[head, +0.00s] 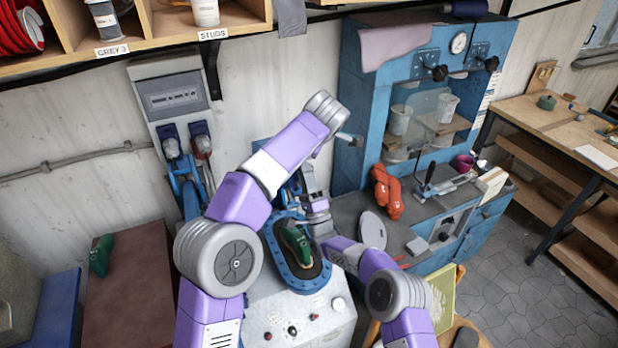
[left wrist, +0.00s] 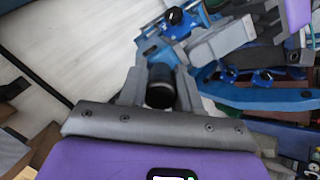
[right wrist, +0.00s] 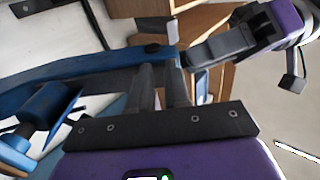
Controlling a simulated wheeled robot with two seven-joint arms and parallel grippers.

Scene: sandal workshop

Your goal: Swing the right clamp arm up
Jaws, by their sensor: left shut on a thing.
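A sole press (head: 272,258) with a blue oval ring stands in the middle of the head view, with a dark green shoe form (head: 297,240) inside the ring. My left arm hides much of the blue clamp parts behind it. In the left wrist view, my left gripper (left wrist: 160,88) is shut on a black knob (left wrist: 160,95) by a blue clamp arm (left wrist: 155,45). My right gripper (head: 318,208) is at the ring's far right side. In the right wrist view its fingers (right wrist: 160,75) reach a blue bar (right wrist: 85,68) with a black cap; their grip is unclear.
A blue press cabinet (head: 352,95) stands behind on the right, its bench carrying red gloves (head: 386,190) and a grey disc (head: 373,230). A brown-topped table (head: 130,290) with a green form is at left. A shelf (head: 165,22) hangs above.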

